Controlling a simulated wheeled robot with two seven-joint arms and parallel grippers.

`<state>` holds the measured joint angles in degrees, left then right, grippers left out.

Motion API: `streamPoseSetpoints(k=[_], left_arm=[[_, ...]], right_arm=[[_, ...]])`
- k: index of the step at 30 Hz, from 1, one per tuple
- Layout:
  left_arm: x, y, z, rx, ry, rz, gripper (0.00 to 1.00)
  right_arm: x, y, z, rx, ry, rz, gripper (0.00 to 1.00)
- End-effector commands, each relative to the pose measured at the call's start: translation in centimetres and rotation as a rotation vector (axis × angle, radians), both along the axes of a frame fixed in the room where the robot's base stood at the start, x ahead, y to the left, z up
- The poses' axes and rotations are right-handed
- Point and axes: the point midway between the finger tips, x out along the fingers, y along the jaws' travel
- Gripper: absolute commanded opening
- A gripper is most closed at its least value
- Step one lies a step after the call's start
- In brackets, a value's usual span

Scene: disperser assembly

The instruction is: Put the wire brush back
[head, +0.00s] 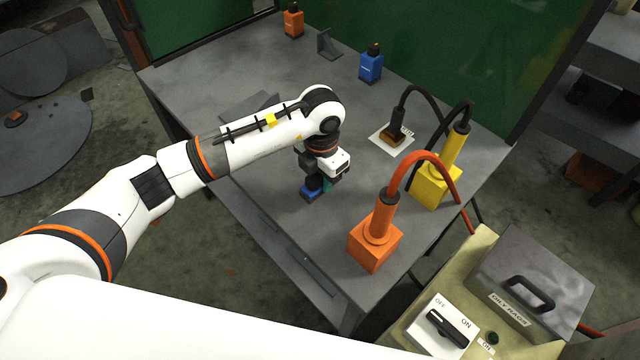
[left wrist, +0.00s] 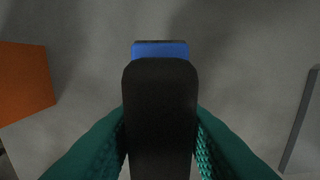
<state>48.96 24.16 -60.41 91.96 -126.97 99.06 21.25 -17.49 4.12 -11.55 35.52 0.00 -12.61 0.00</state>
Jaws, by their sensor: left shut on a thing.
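My left gripper (head: 325,184) is over the near part of the grey table and shut on what looks like the wire brush (head: 310,192), a black handle with a blue part. In the left wrist view, its black handle (left wrist: 160,115) stands between the teal fingers (left wrist: 160,142), with the blue part beyond it. I cannot tell whether it touches the table; its bristles are hidden. My right gripper is out of view.
An orange holder (head: 375,248) and a yellow holder (head: 433,188) with cabled tools stand on the right side of the table (head: 215,75). A blue bottle (head: 370,66), an orange bottle (head: 293,22) and a grey bracket (head: 328,45) stand at the back.

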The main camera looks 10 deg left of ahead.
Motion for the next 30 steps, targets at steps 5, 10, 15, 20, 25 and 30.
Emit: streamPoseSetpoints(k=[5,10,15,20,25,30], left_arm=[[-0.1,0.0,-2.2,0.0,0.004,0.002,0.09],[0.0,0.0,-3.6,0.0,0.0,0.0,0.09],[0.0,0.0,-3.6,-0.001,-0.001,0.0,0.09],[0.0,0.0,-3.9,0.0,0.0,0.0,0.35],[0.0,0.0,-3.9,0.001,0.001,0.0,0.52],[0.0,0.0,-3.9,0.001,0.001,0.0,0.52]], right_arm=[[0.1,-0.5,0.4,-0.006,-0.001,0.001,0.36],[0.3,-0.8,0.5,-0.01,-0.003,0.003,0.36],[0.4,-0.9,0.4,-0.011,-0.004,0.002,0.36],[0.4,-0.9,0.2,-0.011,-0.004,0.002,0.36],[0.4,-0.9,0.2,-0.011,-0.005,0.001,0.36],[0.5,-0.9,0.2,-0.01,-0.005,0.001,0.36]])
